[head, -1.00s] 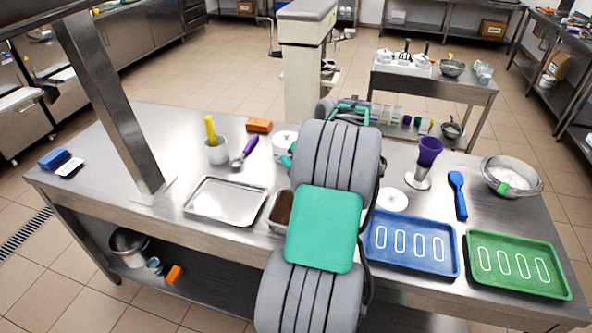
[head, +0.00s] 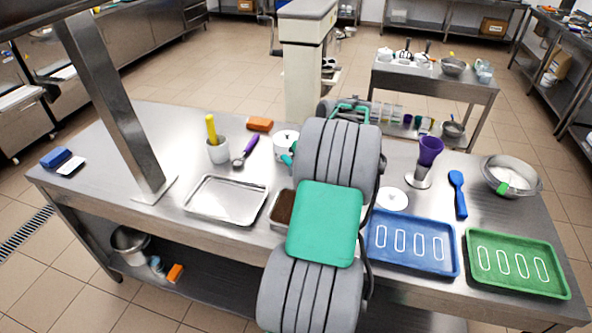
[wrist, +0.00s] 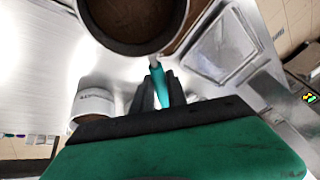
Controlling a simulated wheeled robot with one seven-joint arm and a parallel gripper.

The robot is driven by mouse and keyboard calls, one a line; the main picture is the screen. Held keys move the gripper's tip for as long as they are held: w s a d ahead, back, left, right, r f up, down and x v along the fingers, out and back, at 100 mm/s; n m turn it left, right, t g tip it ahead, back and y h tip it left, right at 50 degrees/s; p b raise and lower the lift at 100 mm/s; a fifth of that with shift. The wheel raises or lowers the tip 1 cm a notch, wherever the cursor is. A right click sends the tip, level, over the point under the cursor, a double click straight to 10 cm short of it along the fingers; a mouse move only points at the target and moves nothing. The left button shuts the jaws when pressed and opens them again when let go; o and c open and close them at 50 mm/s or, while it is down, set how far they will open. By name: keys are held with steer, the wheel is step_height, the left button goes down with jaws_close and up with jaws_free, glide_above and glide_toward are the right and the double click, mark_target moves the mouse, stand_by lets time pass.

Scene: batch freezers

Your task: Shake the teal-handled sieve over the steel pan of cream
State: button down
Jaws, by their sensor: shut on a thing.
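My gripper (wrist: 158,98) is shut on the teal handle (wrist: 160,82) of the sieve. In the wrist view the round sieve basket (wrist: 90,22) is at the top, with dark brown powder inside it. A steel pan (head: 271,224) with a dark brown surface shows left of my arm in the head view; no white cream can be made out in it. Part of a brown surface also shows beside the basket in the wrist view. The basket's exact position over the pan cannot be told. My arm hides the gripper and most of the sieve in the head view.
An empty steel tray (head: 226,219) lies left of the pan. A white tub (head: 285,140) stands behind it. A blue tray (head: 411,265), a green tray (head: 515,286), a blue spatula (head: 460,200) and a steel bowl (head: 528,188) are to the right. A steel post (head: 120,120) rises at left.

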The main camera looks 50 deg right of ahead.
steer(key=shift+b, duration=0.3)
steer(key=shift+d+r+p, duration=0.1)
steer(key=shift+d+p, duration=0.05)
steer(key=shift+p, duration=0.2)
steer(key=shift+a+b, duration=0.35)
steer(key=shift+b, duration=0.05)
steer(key=a, duration=0.1)
steer(key=s+a+b, duration=0.1)
steer(key=shift+s+a, duration=0.15)
steer(key=shift+a, duration=0.2)
